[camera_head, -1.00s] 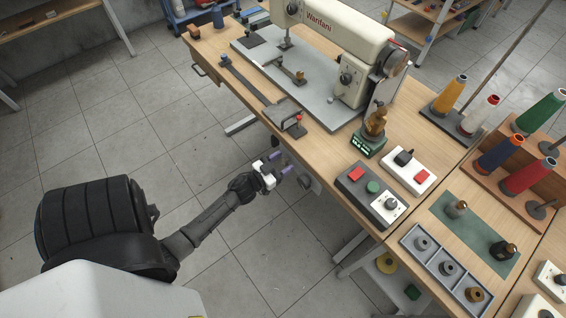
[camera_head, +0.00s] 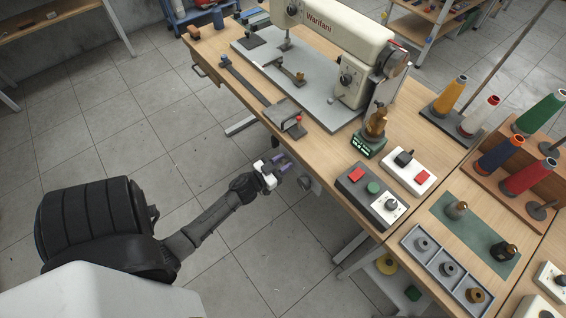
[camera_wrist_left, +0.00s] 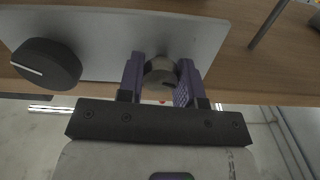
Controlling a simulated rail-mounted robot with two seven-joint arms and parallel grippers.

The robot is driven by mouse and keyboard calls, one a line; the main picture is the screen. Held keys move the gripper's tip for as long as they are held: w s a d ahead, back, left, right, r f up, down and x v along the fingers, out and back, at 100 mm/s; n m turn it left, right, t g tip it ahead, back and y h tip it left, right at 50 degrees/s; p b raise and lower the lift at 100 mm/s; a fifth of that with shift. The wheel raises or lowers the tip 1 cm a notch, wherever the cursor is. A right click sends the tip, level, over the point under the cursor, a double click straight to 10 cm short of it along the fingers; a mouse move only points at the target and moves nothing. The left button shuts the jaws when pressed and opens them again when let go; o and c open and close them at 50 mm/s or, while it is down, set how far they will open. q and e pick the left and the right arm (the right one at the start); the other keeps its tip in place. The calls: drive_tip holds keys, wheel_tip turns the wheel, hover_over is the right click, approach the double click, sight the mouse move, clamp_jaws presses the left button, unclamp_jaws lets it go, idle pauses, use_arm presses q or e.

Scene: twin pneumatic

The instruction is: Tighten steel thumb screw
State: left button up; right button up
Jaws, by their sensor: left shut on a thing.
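The steel thumb screw (camera_wrist_left: 160,72) is a round grey knob on a pale metal plate (camera_wrist_left: 110,28), seen in the left wrist view. My left gripper (camera_head: 281,163) is at the front edge of the sewing table. Its two purple fingers stand on either side of the steel screw in the left wrist view (camera_wrist_left: 160,80) and are shut on it. In the head view the screw itself is too small and covered to make out. My right gripper is not in view.
A black knob with a white line (camera_wrist_left: 45,65) sits on the same plate, left of the fingers. The wooden table (camera_head: 325,155) overhangs close by. A sewing machine (camera_head: 340,40) and a switch box (camera_head: 372,196) stand on it. The floor in front is free.

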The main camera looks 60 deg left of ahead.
use_arm(q)
drive_tip(key=m+p, duration=0.1)
drive_tip(key=m, duration=0.5)
drive_tip(key=shift+m, duration=0.4)
drive_tip(key=m, duration=0.3)
drive_tip(key=shift+f+m, duration=0.1)
drive_tip(key=shift+m, duration=2.1)
drive_tip(key=o, duration=0.9)
drive_tip(key=shift+o, duration=0.2)
drive_tip(key=shift+s+d, duration=0.1)
